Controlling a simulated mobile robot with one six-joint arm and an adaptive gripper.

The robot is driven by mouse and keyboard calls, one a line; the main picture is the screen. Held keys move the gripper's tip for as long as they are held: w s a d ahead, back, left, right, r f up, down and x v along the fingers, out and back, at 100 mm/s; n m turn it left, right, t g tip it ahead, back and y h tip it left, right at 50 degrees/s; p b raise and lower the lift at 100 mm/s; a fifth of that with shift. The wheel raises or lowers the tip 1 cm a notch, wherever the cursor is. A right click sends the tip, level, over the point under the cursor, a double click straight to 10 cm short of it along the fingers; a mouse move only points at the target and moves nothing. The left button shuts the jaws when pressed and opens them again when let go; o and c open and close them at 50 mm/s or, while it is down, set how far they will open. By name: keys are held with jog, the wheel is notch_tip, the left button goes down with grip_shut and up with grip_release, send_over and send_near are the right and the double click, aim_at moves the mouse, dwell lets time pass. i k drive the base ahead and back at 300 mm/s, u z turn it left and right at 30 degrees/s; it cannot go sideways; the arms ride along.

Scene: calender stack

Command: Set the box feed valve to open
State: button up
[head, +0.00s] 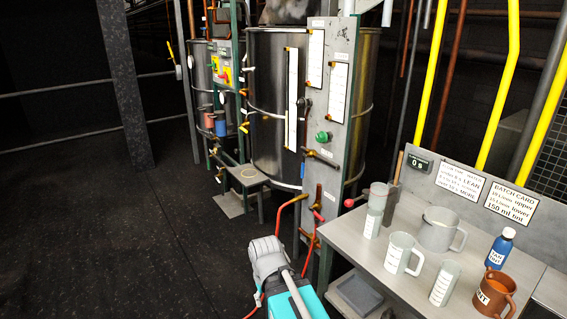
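Several valves and handles show in the head view, but I cannot read a label that marks the box feed valve. A green knob (323,137) sits on the grey upright panel of the tank stand. Below it is a dark horizontal handle (321,158). Lower down, a brown pipe fitting with a red handle (318,214) stands at the panel's foot. Small yellow handles (244,127) show on the green frame to the left. How far each valve is turned is too small to tell. My gripper is not in view; only part of my arm shows at the bottom.
Large metal tanks (268,105) stand at the back. Dark floor (120,240) is clear at left.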

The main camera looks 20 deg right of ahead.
aim_at(304, 156)
jog(key=z, duration=0.15)
jog(key=i, duration=1.1)
jog(key=z, duration=0.6)
